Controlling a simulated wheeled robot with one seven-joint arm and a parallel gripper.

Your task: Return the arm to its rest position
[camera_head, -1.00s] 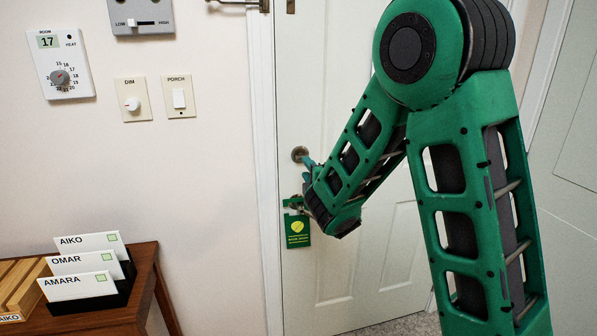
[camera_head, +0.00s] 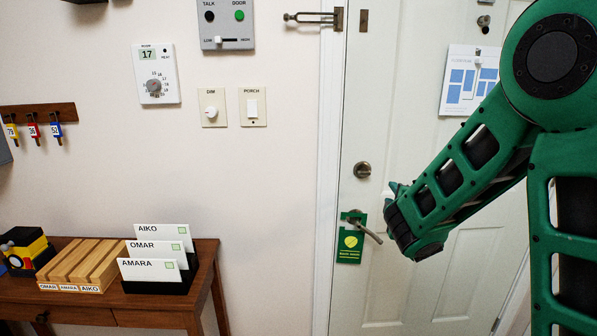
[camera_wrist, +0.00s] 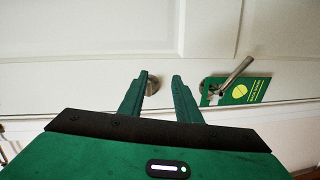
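My green arm reaches across the right side of the head view, bent at the elbow, towards the white door (camera_head: 450,285). My gripper (camera_wrist: 160,77) shows in the wrist view with its two green fingers apart and nothing between them. In the head view the fingers (camera_head: 394,188) are small and partly hidden by the wrist. The gripper is close to the door, beside the round lock (camera_head: 362,170) and above the lever handle (camera_head: 370,232). A green tag (camera_head: 349,245) hangs from the handle; both also show in the wrist view, right of the fingers.
A wooden table (camera_head: 205,255) at the lower left holds name cards (camera_head: 155,270) and a slatted wooden rack (camera_head: 85,262). Wall controls, such as the thermostat (camera_head: 156,75), and key hooks (camera_head: 35,115) are on the left wall.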

